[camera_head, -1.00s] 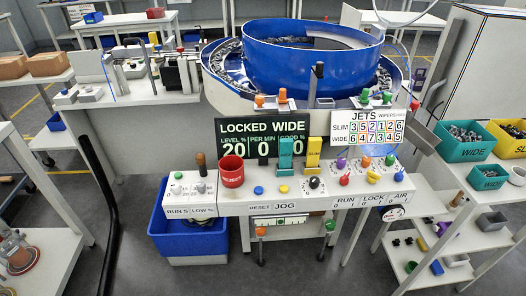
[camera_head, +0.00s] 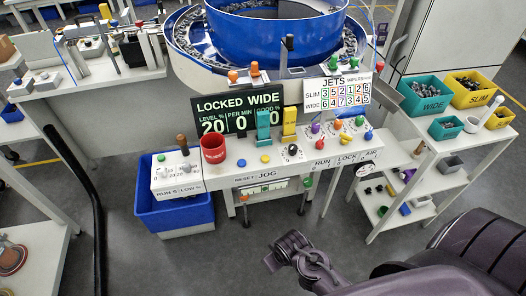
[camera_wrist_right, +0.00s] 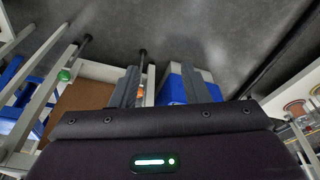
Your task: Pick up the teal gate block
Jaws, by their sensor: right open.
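The teal gate block (camera_head: 263,130) stands upright on the control shelf in front of the dark display board, just left of a similar yellow block (camera_head: 289,121). My right arm comes in from the lower right of the head view. Its gripper (camera_head: 275,262) is over the floor, well below and in front of the shelf, away from the teal block. In the right wrist view the two grey fingers (camera_wrist_right: 160,88) stand apart with nothing held between them. The teal block does not show in that view. My left gripper is not in view.
A red mug (camera_head: 213,150) stands left of the block. The blue bowl (camera_head: 275,30) is behind. The floor before the console is clear.

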